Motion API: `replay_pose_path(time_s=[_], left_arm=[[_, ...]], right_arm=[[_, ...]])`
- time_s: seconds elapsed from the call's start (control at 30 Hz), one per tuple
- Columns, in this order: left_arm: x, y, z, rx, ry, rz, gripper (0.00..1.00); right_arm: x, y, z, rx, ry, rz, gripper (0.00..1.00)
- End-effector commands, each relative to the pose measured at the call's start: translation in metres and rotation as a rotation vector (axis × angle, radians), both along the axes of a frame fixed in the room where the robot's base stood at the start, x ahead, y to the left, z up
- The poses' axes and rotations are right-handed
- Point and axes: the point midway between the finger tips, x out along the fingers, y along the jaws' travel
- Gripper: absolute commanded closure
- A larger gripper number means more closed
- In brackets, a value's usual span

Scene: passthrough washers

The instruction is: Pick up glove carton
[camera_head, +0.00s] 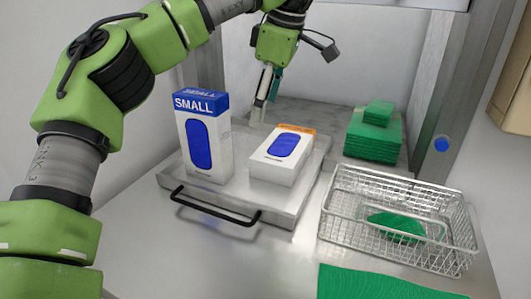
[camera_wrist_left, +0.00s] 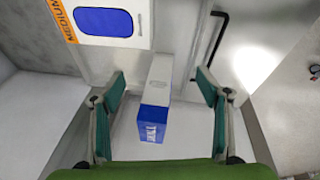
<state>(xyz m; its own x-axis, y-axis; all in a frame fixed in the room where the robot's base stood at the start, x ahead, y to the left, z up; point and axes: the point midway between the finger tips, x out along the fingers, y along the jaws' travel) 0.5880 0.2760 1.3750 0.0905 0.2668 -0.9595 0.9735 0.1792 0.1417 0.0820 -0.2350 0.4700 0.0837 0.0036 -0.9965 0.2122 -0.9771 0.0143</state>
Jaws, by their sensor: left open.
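Two white glove cartons are on a metal tray (camera_head: 222,197). The taller carton (camera_head: 205,145), with a blue top marked SMALL and a blue oval, stands upright at the left. The other carton (camera_head: 281,157), with an orange edge and a blue oval, sits lower to its right; its MEDIUM label shows in the left wrist view (camera_wrist_left: 106,20). My left gripper (camera_head: 262,106) is open behind the cartons, pointing down. In the left wrist view its fingers (camera_wrist_left: 160,84) are spread, with the SMALL carton (camera_wrist_left: 155,98) showing between them, apart from both. My right gripper is out of view.
The tray has a black front handle (camera_head: 212,208). A wire basket (camera_head: 340,205) with a green item inside stands at the right. Green stacked cloths (camera_head: 373,137) lie behind it, and a green mat (camera_head: 375,284) lies in front. Walls enclose the back and sides.

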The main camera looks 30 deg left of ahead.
Motion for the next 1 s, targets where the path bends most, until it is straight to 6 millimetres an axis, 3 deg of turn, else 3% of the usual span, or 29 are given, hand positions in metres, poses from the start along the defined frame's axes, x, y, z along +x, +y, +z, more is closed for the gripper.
replay_pose_path(time_s=[0.1, 0.27, 0.63, 1.0], left_arm=[[0.001, 0.005, -0.02, -0.002, 0.003, 0.0, 0.31], [0.002, 0.008, -0.029, -0.001, 0.0, 0.0, 0.31], [0.003, 0.017, -0.072, 0.0, 0.001, 0.001, 0.31], [0.003, 0.018, -0.08, -0.001, -0.001, 0.001, 0.31]], right_arm=[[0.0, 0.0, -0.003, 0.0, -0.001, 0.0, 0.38], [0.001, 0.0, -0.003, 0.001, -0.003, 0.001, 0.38], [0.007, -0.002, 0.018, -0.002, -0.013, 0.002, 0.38], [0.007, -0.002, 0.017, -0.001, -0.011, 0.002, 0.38]])
